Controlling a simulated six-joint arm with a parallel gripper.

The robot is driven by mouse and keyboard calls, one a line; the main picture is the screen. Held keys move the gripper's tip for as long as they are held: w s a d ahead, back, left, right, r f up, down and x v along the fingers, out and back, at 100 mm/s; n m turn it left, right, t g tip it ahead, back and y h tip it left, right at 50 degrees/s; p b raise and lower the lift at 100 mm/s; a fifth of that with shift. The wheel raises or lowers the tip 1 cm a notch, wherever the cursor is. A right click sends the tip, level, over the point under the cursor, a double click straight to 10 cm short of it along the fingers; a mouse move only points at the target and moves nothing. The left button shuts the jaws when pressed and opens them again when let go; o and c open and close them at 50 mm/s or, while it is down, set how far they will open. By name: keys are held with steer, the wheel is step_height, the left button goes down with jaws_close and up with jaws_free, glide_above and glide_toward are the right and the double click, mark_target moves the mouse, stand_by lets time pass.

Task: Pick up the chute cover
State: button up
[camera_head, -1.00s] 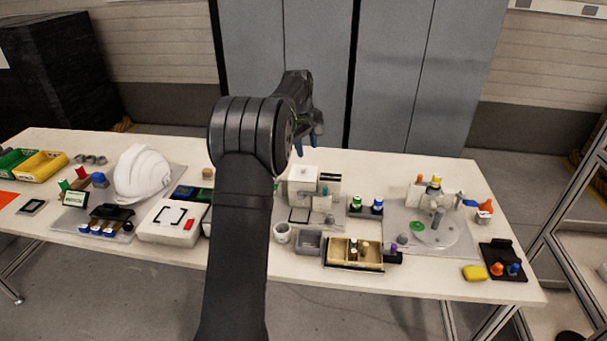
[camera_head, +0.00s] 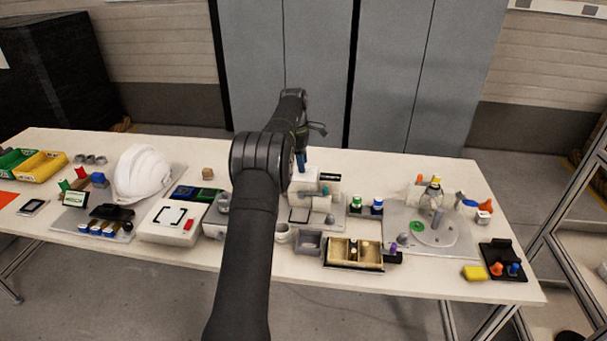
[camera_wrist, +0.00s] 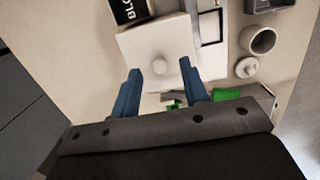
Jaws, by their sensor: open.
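A white plate with a round knob, which looks like the chute cover (camera_wrist: 140,42), lies on top of a white box in the wrist view. In the head view the white box (camera_head: 303,184) stands at the middle of the table, and the cover is small and partly hidden there. My gripper (camera_wrist: 160,72) is open and empty, its two blue fingers spread to either side of the knob in that picture. In the head view my gripper (camera_head: 301,162) hangs close above the box. I cannot tell whether the fingers touch the cover.
A grey cup (camera_wrist: 258,40) and a small white round knobbed piece (camera_wrist: 246,68) lie beside the box. A black block with white letters (camera_wrist: 128,10) is next to it. A grey bin (camera_head: 308,243) and wooden tray (camera_head: 355,266) stand in front. A white helmet (camera_head: 142,173) is at left.

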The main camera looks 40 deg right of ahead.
steer(key=shift+s+f, duration=0.1)
steer(key=shift+f, duration=0.65)
jaws_close()
steer(key=shift+r, duration=0.1)
